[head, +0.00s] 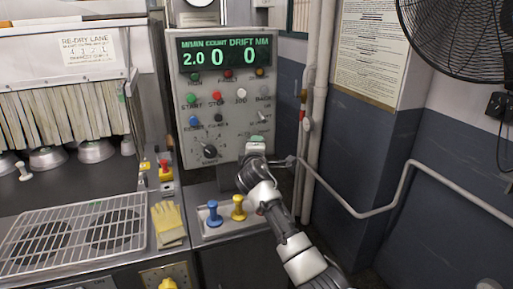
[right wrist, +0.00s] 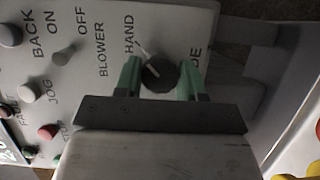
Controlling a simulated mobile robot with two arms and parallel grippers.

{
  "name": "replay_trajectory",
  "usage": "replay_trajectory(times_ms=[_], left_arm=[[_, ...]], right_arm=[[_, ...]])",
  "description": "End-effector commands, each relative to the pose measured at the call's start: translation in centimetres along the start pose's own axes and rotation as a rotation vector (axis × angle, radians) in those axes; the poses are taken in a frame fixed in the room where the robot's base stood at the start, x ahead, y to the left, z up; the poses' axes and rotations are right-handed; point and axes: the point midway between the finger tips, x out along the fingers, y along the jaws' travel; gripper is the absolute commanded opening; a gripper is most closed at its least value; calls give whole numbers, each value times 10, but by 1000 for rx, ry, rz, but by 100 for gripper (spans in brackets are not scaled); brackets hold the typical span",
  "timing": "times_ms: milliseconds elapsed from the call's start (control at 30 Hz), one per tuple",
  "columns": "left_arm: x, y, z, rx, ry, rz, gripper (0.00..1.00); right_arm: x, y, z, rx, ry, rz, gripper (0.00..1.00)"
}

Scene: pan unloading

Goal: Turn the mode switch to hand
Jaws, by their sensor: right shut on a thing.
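The mode switch is a round dark knob (right wrist: 161,76) on the grey control panel (head: 182,100). In the right wrist view the printed word HAND is beside it, and a label ending in "DE" is partly hidden. A pale line on the knob's face slants up and left, towards the HAND side. My right gripper (right wrist: 160,78) has its green fingers on both sides of the knob, shut on it. In the head view this gripper (head: 257,143) is at the panel's lower right and hides the knob. My left gripper is not in view.
Other panel controls include a black rotary knob (head: 210,151) and a toggle (head: 263,116). Below stand a blue peg (head: 214,213) and a yellow peg (head: 238,208) on a tray. A yellow glove (head: 168,222) lies left of them. A pipe (head: 318,110) runs upright at right.

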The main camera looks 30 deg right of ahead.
Motion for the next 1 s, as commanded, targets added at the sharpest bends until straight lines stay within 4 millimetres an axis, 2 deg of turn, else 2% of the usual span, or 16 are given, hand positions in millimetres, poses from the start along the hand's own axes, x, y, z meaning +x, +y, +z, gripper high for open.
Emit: replay_trajectory(times_ms=[167, 200, 333, 367, 733, 867, 1000], left_arm=[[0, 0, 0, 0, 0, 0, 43], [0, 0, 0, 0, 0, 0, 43], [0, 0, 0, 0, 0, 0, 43], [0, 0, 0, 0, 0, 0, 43], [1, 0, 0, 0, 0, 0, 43], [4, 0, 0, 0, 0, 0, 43], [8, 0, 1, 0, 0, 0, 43]], right_arm=[[0, -1, 0, 2, -1, -2, 16], [0, -1, 0, 2, -1, -2, 43], [0, -1, 0, 1, -1, -2, 63], [0, -1, 0, 1, -1, -2, 64], [-6, -1, 0, 1, 1, 0, 64], [-24, -2, 0, 1, 2, -1, 64], [-51, -3, 0, 2, 2, 0, 64]])
